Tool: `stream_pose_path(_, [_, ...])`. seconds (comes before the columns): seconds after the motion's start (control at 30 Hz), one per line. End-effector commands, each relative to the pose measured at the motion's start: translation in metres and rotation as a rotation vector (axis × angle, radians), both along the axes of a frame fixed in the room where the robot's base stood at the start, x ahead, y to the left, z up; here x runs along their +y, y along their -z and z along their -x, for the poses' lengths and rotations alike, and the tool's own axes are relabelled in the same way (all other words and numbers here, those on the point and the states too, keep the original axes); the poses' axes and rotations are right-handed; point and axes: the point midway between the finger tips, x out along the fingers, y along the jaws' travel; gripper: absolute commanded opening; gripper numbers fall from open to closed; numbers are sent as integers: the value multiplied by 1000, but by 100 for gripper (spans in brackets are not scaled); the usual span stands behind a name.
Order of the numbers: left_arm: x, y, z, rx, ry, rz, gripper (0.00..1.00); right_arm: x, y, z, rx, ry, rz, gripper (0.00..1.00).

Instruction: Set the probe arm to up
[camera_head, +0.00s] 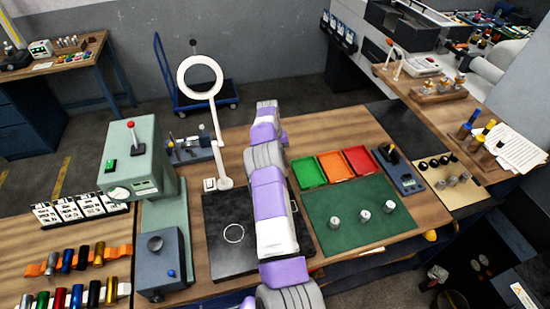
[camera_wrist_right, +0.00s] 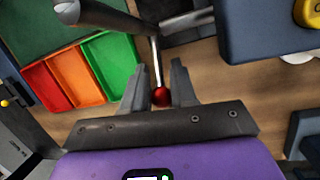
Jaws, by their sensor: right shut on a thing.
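The probe arm (camera_wrist_right: 155,56) shows in the right wrist view as a thin metal rod with a red ball (camera_wrist_right: 160,96) at its end. The rod runs up from the ball to a thicker grey metal piece. My right gripper (camera_wrist_right: 160,72) is shut on the probe arm, with the red ball low between its fingers. In the head view my right arm reaches across the bench and hides its own fingertips and the probe arm. My left gripper is not in view.
Green (camera_head: 308,172), orange (camera_head: 334,166) and red (camera_head: 361,160) trays lie right of my arm. A green mat (camera_head: 350,235) holds several metal parts. A ring lamp (camera_head: 217,120) stands left of my arm, near a grey-green machine (camera_head: 135,150).

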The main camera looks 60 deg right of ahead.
Motion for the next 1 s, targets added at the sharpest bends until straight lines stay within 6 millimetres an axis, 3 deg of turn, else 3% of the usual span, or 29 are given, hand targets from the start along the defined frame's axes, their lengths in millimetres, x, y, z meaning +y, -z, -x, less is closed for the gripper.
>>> stream_pose_path(0.33, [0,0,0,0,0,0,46,2,3,2,6,2,-9,0])
stream_pose_path(0.37, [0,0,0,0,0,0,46,2,3,2,6,2,-9,32])
stream_pose_path(0.47, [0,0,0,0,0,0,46,1,3,1,5,1,-7,45])
stream_pose_path(0.77, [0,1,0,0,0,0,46,0,0,0,2,0,-2,45])
stream_pose_path(1.0, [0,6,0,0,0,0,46,-3,-27,-7,1,-1,0,45])
